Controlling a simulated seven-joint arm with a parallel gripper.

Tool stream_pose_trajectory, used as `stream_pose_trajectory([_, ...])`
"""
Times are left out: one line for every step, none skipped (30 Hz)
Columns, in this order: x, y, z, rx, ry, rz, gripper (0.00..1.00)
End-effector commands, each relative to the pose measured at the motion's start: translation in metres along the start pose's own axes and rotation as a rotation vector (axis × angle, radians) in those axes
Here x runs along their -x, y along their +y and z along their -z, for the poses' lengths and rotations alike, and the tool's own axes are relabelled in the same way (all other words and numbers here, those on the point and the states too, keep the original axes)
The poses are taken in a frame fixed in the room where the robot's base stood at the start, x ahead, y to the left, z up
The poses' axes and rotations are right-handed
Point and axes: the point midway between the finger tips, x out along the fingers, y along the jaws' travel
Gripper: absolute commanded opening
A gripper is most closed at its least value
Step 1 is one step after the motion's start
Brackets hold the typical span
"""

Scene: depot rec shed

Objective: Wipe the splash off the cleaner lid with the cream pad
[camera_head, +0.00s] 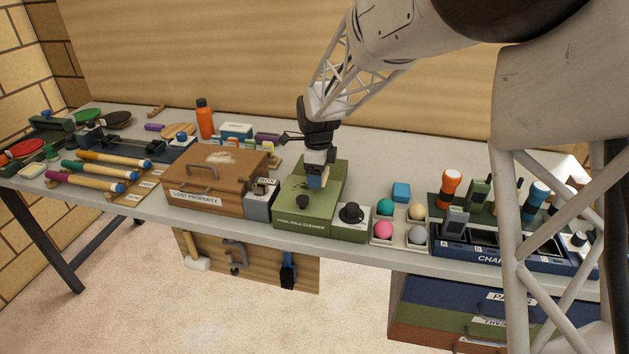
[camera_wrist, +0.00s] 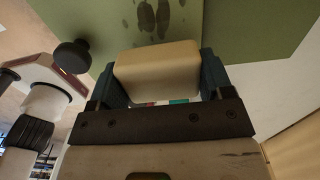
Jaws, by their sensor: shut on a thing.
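The knob also shows in the wrist view (camera_wrist: 72,55). The splash (camera_wrist: 155,18) is a group of dark, wet-looking spots on the green lid, just beyond the pad in the wrist view. I cannot tell whether the pad touches the lid.
A brown lost property box (camera_head: 205,190) and a small grey box (camera_head: 261,204) stand left of the cleaner. A green block with a black knob (camera_head: 351,214), a ball tray (camera_head: 399,243) and a blue charger rack (camera_head: 480,255) stand to the right.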

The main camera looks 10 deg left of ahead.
Motion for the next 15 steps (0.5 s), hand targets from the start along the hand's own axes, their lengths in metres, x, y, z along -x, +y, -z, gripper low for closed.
stream_pose_trajectory([0.002, 0.001, 0.000, 0.000, 0.002, -0.003, 0.48])
stream_pose_trajectory([0.004, 0.001, 0.000, 0.000, 0.002, -0.003, 0.48])
stream_pose_trajectory([0.008, 0.001, 0.000, 0.000, 0.002, -0.003, 0.48])
stream_pose_trajectory([0.011, 0.000, 0.000, 0.000, 0.001, -0.003, 0.48])
stream_pose_trajectory([0.014, 0.000, 0.000, 0.000, 0.001, -0.003, 0.48])
stream_pose_trajectory([0.018, 0.000, 0.000, 0.000, 0.001, -0.002, 0.48])
stream_pose_trajectory([0.021, 0.000, 0.000, 0.000, 0.001, -0.002, 0.48])
stream_pose_trajectory([0.024, 0.000, 0.000, 0.000, 0.001, -0.002, 0.48])
stream_pose_trajectory([0.027, 0.000, 0.000, 0.000, 0.001, -0.001, 0.48])
stream_pose_trajectory([0.030, 0.000, 0.000, 0.000, 0.001, -0.002, 0.48])
stream_pose_trajectory([0.033, 0.000, 0.000, 0.000, 0.001, -0.002, 0.48])
stream_pose_trajectory([0.036, 0.000, 0.000, 0.000, 0.001, -0.003, 0.48])
stream_pose_trajectory([0.038, 0.000, 0.000, 0.000, 0.001, -0.003, 0.48])
stream_pose_trajectory([0.041, 0.000, 0.000, 0.000, 0.001, -0.002, 0.48])
stream_pose_trajectory([0.043, 0.000, 0.000, 0.000, 0.001, -0.002, 0.48])
